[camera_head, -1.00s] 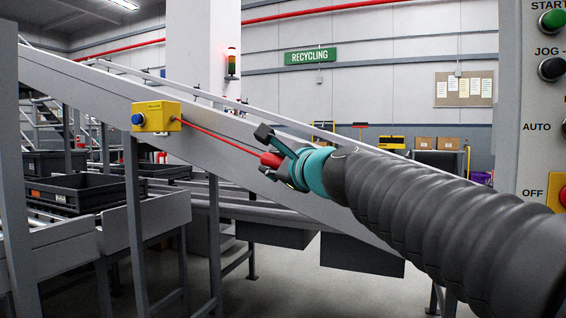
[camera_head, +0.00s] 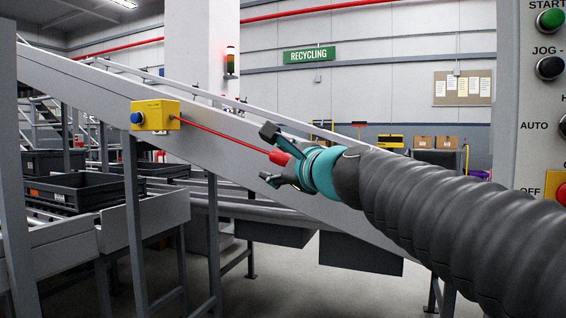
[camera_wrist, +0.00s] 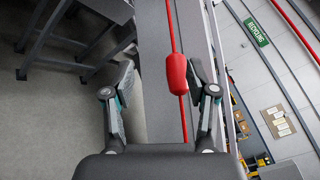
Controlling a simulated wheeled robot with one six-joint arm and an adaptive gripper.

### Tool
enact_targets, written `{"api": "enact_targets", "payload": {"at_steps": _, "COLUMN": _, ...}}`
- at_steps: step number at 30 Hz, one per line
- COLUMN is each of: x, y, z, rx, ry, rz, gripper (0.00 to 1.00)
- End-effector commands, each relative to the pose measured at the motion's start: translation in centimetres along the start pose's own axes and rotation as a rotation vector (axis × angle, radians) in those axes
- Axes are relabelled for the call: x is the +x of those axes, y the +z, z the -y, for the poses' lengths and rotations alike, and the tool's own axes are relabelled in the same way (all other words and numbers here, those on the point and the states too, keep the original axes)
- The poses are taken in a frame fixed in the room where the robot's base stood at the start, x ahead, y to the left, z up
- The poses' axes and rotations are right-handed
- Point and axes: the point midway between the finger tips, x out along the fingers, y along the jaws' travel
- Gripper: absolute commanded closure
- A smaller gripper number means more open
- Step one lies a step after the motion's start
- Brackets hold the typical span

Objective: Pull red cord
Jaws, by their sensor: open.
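A red cord (camera_head: 222,134) runs from the yellow box (camera_head: 157,115) down to the right along the conveyor's side. Its thick red handle (camera_head: 279,157) shows between the fingers of my gripper (camera_head: 269,155). In the wrist view the handle (camera_wrist: 177,75) lies between the spread fingers of my gripper (camera_wrist: 160,68), close to the right finger and well apart from the left one. The cord also shows above and below the handle there. My gripper is open; whether the right finger touches the handle I cannot tell.
The sloping grey conveyor side (camera_head: 210,135) runs close behind the cord. Black crates (camera_head: 75,190) sit on rollers at the left. A control panel with buttons (camera_head: 545,100) stands at the right edge. The floor shows below the conveyor.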

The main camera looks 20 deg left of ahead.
Motion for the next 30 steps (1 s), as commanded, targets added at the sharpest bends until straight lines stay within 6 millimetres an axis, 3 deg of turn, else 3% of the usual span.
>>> {"api": "enact_targets", "payload": {"at_steps": 9, "x": -6.2, "y": 0.1, "z": 0.1, "rx": -0.001, "ry": -0.003, "rz": 0.001, "gripper": 0.42}}
{"api": "enact_targets", "payload": {"at_steps": 15, "x": -8.7, "y": 0.1, "z": -0.1, "rx": 0.000, "ry": 0.000, "rz": 0.001, "gripper": 0.42}}
{"api": "enact_targets", "payload": {"at_steps": 30, "x": -9.5, "y": 0.1, "z": -0.1, "rx": -0.004, "ry": 0.002, "rz": 0.002, "gripper": 0.42}}
